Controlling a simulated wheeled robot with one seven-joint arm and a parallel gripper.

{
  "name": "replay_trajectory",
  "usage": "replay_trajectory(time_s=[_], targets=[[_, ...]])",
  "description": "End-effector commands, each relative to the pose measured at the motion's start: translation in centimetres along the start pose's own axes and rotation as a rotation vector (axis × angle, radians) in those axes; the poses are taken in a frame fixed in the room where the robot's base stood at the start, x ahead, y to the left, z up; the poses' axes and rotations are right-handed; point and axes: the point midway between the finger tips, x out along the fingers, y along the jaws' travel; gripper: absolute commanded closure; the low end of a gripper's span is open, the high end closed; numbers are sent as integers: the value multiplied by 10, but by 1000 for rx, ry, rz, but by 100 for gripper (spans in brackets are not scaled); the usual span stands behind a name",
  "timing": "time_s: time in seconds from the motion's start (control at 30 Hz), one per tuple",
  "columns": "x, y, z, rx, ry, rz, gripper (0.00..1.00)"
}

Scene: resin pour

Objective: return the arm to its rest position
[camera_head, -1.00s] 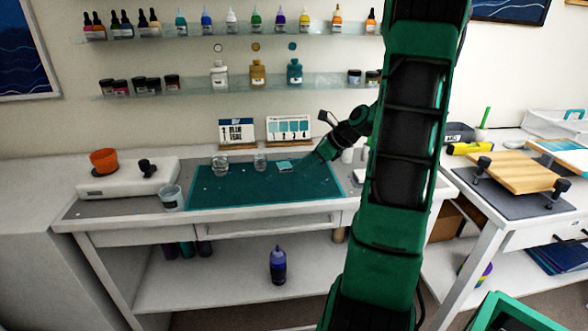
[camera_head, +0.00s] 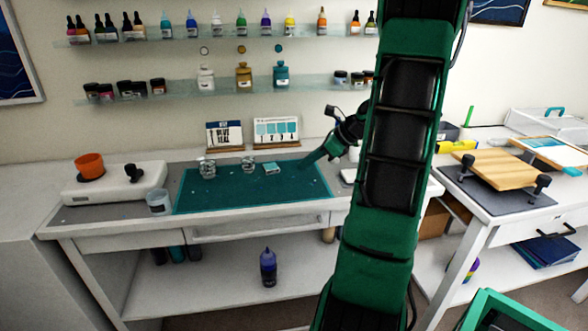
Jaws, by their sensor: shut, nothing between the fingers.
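My arm (camera_head: 385,190), green with black panels, rises through the right middle of the view and hides part of the bench behind it. My gripper (camera_head: 305,163) shows at its left, low over the right part of the teal mat (camera_head: 228,201), pointing down and to the left. It is shut, with nothing visible in it. A small light teal piece (camera_head: 271,168) lies on the mat left of the fingertips, apart from them. Two clear cups, one left (camera_head: 207,169) and one nearer (camera_head: 248,164), stand at the mat's back edge.
A white device with an orange cup (camera_head: 89,166) and a clear cup (camera_head: 159,201) are left. A wooden board (camera_head: 497,169) is right. Bottle shelves (camera_head: 200,91) hang above.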

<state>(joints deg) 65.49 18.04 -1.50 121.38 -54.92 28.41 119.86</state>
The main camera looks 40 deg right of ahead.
Motion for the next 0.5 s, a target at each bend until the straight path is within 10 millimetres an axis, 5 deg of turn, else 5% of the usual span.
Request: replay_trajectory(time_s=[0.2, 0.5], targets=[[-42, -2, -2, 4, 2, -6, 100], [-63, -1, -2, 4, 1, -4, 100]])
